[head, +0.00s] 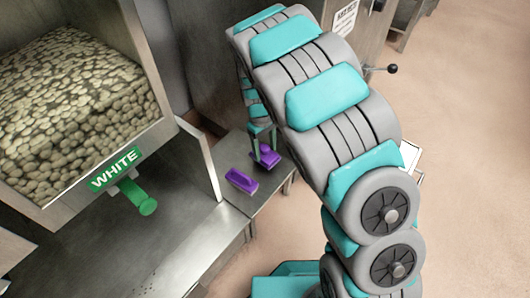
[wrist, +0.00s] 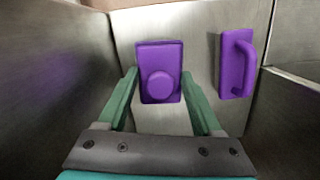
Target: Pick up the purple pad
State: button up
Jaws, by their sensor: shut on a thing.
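A purple pad (wrist: 150,52) with a round knob lies between the two green fingers of my gripper (wrist: 160,76) in the wrist view. My gripper is shut on it, one finger along each side. In the head view my gripper (head: 264,150) points down over the same purple pad (head: 270,159), whose top is partly hidden by the fingers. It appears to be at the surface of the small metal shelf; I cannot tell whether it is lifted.
A second purple piece with a bar handle (head: 241,180) lies beside it on the metal shelf (head: 262,195), also at right in the wrist view (wrist: 234,65). Metal walls stand close. A bin (head: 160,85) labelled WHITE, with a green handle (head: 140,197), is at left.

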jog(key=s+d+r, duration=0.1)
jog(key=s+d, duration=0.2)
jog(key=s, duration=0.4)
jog(key=s+d+p, duration=0.1)
jog(key=s+d, duration=0.1)
jog(key=s, duration=0.6)
jog(key=shift+d+r, duration=0.4)
jog(key=o, duration=0.8)
jog(key=c, duration=0.6)
